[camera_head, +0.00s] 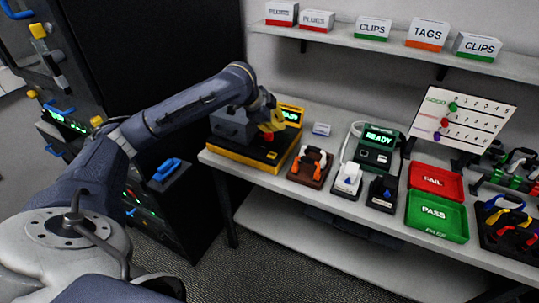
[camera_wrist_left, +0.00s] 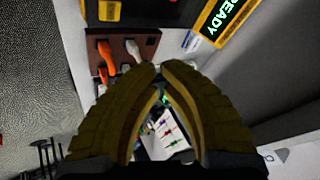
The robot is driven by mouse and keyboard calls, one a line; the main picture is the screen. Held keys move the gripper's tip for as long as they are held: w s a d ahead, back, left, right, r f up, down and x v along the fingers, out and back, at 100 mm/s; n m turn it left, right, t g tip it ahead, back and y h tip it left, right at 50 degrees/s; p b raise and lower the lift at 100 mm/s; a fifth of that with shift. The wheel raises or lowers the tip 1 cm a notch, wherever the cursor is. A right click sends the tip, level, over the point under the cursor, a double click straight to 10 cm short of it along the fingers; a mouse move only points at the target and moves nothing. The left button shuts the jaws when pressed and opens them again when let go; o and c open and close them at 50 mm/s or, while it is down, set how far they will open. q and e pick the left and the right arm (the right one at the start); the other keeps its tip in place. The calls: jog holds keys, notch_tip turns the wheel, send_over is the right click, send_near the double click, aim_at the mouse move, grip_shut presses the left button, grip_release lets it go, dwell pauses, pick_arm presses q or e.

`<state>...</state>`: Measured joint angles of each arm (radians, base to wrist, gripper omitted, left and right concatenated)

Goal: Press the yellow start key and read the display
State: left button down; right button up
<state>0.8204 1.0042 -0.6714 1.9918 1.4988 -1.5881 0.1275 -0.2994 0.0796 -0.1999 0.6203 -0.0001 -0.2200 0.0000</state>
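A black and yellow tester (camera_head: 245,157) stands at the left end of the bench, with a grey box-like part (camera_head: 232,125) on it. Its display (camera_head: 290,115) is lit green; in the left wrist view the display (camera_wrist_left: 228,12) reads READY. A small yellow patch (camera_wrist_left: 110,10) shows on the tester's dark top there; I cannot tell whether it is the start key. My left gripper (camera_head: 272,124), with yellow fingers, is over the tester, in front of its display. In the wrist view its fingertips (camera_wrist_left: 159,67) meet, with nothing seen between them. My right gripper is not in view.
A brown holder (camera_head: 309,168) with orange and white plugs stands just right of the tester. A second unit (camera_head: 378,145) also reads READY. Red FAIL (camera_head: 436,180) and green PASS (camera_head: 436,215) trays lie further right. A shelf (camera_head: 400,47) with labelled boxes hangs above.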

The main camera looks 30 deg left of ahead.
aim_at(276, 153)
pick_arm(q)
jog(key=shift+f, duration=0.1)
dwell(0.3)
jog(key=shift+f, duration=4.35)
jog(key=shift+f, duration=0.85)
jog(key=shift+r, duration=0.85)
jog(key=shift+r, duration=0.1)
jog(key=shift+r, duration=2.4)
